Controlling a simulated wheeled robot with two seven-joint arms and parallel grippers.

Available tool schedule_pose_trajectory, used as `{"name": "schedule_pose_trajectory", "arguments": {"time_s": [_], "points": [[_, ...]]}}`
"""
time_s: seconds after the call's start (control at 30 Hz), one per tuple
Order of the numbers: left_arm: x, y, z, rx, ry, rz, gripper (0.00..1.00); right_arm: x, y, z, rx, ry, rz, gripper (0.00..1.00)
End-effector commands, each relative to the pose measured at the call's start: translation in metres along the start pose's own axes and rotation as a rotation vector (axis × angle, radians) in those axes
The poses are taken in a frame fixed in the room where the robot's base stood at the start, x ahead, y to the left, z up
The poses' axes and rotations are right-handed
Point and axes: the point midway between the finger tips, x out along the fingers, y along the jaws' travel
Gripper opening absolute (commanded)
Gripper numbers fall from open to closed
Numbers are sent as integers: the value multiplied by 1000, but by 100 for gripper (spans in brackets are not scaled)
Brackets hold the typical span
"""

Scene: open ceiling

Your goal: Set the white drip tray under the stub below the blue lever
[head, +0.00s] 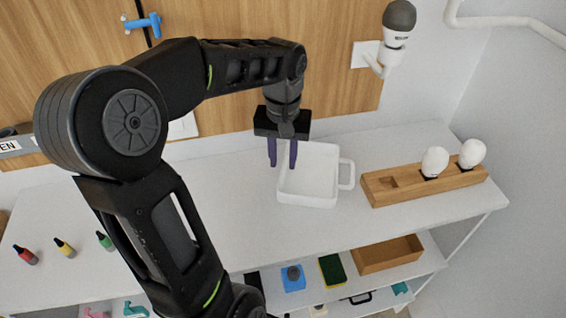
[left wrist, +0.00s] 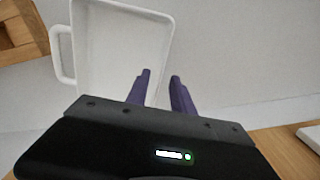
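The white drip tray (head: 322,200) sits on the white tabletop, open side up, with a loop handle on its right side in the head view. It also shows in the left wrist view (left wrist: 118,10), at the upper left. My left gripper (head: 283,165) points down at the tray's left wall, its purple fingers apart. One finger appears inside the tray and one outside, with the rim between them; I cannot tell whether they touch it. The blue lever (head: 142,23) is on the wooden wall panel at upper left. I cannot make out the stub below it; my arm covers part of that area. My right gripper is out of view.
A wooden block (head: 425,187) holding two white bulbs stands right of the tray. A white lamp holder with a grey top (head: 398,25) is on the back wall. A lower shelf (head: 345,290) holds several items.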

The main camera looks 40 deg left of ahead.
Motion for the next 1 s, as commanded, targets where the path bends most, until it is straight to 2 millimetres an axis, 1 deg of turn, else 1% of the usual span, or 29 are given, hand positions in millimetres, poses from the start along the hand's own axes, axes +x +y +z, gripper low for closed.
{"name": "schedule_pose_trajectory", "arguments": {"time_s": [0.03,0.2,0.33,0.47,1.0], "points": [[-9,0,-1,0,5,1,28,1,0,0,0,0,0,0],[-38,0,-1,1,4,0,28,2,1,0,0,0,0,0],[-51,0,0,0,3,0,28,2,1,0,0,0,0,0],[-55,0,0,1,1,0,28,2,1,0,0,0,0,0],[-55,0,0,1,1,0,28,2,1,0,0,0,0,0]]}}
